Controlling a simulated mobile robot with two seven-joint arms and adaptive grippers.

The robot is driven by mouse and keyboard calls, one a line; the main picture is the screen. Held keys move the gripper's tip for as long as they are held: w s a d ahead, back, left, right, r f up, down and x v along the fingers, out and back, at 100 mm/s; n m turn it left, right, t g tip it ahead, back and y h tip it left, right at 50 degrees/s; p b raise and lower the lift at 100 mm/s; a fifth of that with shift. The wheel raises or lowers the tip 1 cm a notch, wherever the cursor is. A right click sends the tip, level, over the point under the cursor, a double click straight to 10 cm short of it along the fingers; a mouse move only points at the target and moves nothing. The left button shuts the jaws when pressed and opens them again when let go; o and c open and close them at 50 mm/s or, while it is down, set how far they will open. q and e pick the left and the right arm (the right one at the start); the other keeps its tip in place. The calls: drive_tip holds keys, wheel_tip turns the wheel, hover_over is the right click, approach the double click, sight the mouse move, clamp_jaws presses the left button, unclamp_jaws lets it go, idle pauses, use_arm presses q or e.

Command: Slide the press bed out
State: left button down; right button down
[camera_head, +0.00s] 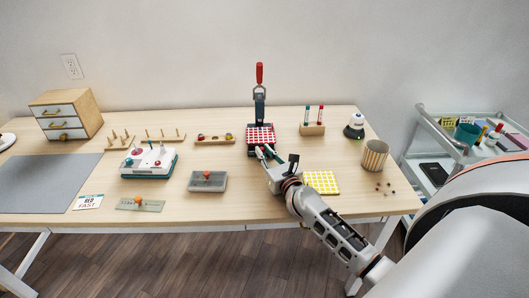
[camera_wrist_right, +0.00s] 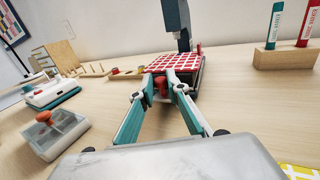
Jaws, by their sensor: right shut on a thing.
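The press (camera_head: 259,100) stands at the back middle of the table, with a dark upright frame and a raised red handle (camera_head: 259,73). Its bed, covered with red-and-white checked cloth (camera_head: 260,135), lies flat at the press's base. In the right wrist view the checked cloth (camera_wrist_right: 175,63) is just beyond the fingertips. My right gripper (camera_head: 266,153) reaches in from the front right. In the wrist view its teal-sided fingers (camera_wrist_right: 160,91) close around a small red knob (camera_wrist_right: 160,84) at the bed's front edge. My left gripper is not in view.
A yellow checked pad (camera_head: 322,182) lies right of my right gripper, and a grey box with an orange knob (camera_head: 208,181) lies to its left. A wooden holder with two tubes (camera_head: 312,129) stands right of the press. Bare tabletop lies around the gripper.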

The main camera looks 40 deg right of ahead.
drive_tip(key=s+a, duration=0.1)
drive_tip(key=s, duration=0.1)
drive_tip(key=s+a, duration=0.2)
drive_tip(key=s, duration=0.1)
drive_tip(key=s+a, duration=0.1)
drive_tip(key=s, duration=0.1)
drive_tip(key=shift+s+a+p, duration=0.2)
drive_tip(key=shift+a+p, duration=0.05)
drive_tip(key=shift+p, duration=0.15)
drive_tip(key=shift+f, duration=0.1)
drive_tip(key=shift+a, duration=0.1)
drive_tip(key=c, duration=2)
unclamp_jaws()
drive_tip(key=shift+o, duration=0.2)
drive_tip(key=shift+s, duration=0.1)
drive_tip(key=s, duration=0.4)
drive_tip(key=s+a, duration=0.1)
drive_tip(key=s, duration=0.6)
drive_tip(key=shift+s+a, duration=0.35)
drive_tip(key=shift+s, duration=0.05)
